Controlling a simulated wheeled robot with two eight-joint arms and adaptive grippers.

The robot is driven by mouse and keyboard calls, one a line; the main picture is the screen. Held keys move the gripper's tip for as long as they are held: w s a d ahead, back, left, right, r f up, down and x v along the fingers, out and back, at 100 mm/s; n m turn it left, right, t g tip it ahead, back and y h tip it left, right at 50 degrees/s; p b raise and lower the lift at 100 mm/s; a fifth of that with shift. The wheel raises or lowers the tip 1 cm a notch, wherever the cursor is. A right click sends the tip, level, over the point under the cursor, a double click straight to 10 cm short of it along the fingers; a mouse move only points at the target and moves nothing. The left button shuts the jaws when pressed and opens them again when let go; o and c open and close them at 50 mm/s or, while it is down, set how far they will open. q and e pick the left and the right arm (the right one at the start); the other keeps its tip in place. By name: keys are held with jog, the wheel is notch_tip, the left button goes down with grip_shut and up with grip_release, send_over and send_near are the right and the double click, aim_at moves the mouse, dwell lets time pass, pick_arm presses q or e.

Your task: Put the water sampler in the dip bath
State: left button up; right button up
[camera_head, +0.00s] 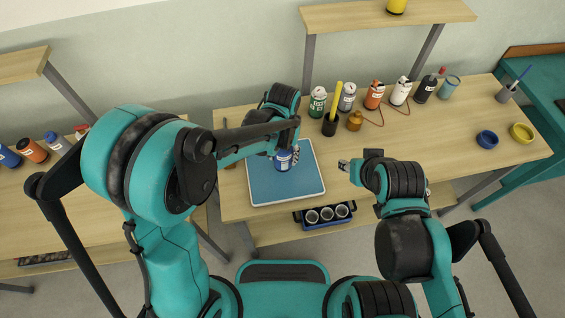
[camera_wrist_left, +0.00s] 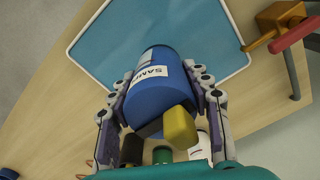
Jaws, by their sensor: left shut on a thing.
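The water sampler (camera_head: 283,161) is a blue can with a white label; in the left wrist view the label reads "SAMP" and the sampler (camera_wrist_left: 165,90) has a yellow piece at its near end. My left gripper (camera_head: 284,152) is shut on it, with a finger on each side of the can in the wrist view. It is over the blue, pale-rimmed rectangle (camera_head: 270,203), which looks like the dip bath; I cannot tell whether the sampler touches it. The same rectangle (camera_wrist_left: 110,45) shows behind the can in the wrist view. My right gripper (camera_head: 344,165) is to its right, its fingers too small to read.
Several bottles and cans, such as an orange can (camera_head: 374,95), line the back of the table. A black cup (camera_head: 330,125) stands in front of them. Blue (camera_head: 487,139) and yellow (camera_head: 521,133) rings lie at right.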

aim_at(283, 162)
pick_arm(q)
notch_tip(283, 162, down, 4)
jog(key=shift+f+b, duration=0.1)
jog(key=shift+b, duration=0.6)
jog(key=o, duration=1.3)
jog(key=shift+c, duration=0.2)
